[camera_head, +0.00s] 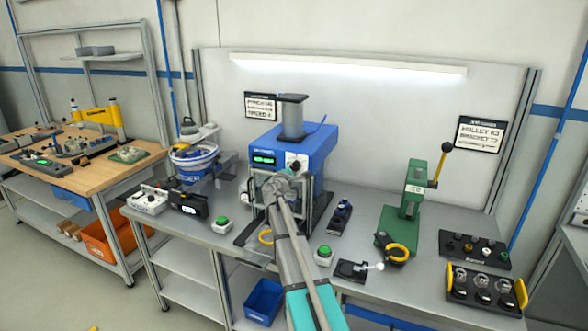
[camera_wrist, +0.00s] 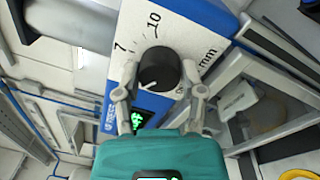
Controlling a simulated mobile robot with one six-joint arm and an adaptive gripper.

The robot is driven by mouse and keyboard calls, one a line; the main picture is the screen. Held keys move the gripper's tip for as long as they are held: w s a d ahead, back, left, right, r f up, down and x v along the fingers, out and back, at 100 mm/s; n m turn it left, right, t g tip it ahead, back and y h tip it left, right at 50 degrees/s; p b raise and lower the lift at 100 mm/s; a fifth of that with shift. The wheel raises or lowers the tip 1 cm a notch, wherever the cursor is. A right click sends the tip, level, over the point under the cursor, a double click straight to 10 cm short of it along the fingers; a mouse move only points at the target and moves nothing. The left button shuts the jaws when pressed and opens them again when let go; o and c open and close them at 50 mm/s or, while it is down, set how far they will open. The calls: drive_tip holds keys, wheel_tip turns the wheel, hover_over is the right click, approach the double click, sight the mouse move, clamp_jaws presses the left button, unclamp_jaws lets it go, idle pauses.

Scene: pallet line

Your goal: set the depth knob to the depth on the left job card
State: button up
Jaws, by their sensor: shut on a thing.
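The black depth knob (camera_wrist: 158,70) is on a white plate with a scale, where "7", "10" and "mm" show. Its white pointer line faces lower left in the wrist view. My gripper (camera_wrist: 160,74) has one finger on each side of the knob and is shut on it. In the head view my gripper (camera_head: 283,183) is in front of the blue press (camera_head: 325,150), and my arm hides part of the press's front. The left job card (camera_head: 260,106) hangs on the back wall left of the press. Its small text is not surely readable.
A second card (camera_head: 480,134) hangs at the right. A green hand press (camera_head: 411,195) stands right of the blue press. Green buttons (camera_head: 222,221) and a blue feeder bowl (camera_head: 194,160) stand on the bench. A green display shows on the press.

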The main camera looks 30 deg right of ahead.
idle(0.4)
drive_tip(key=o, duration=1.2)
drive_tip(key=shift+c, duration=0.2)
drive_tip(key=shift+m, duration=0.5)
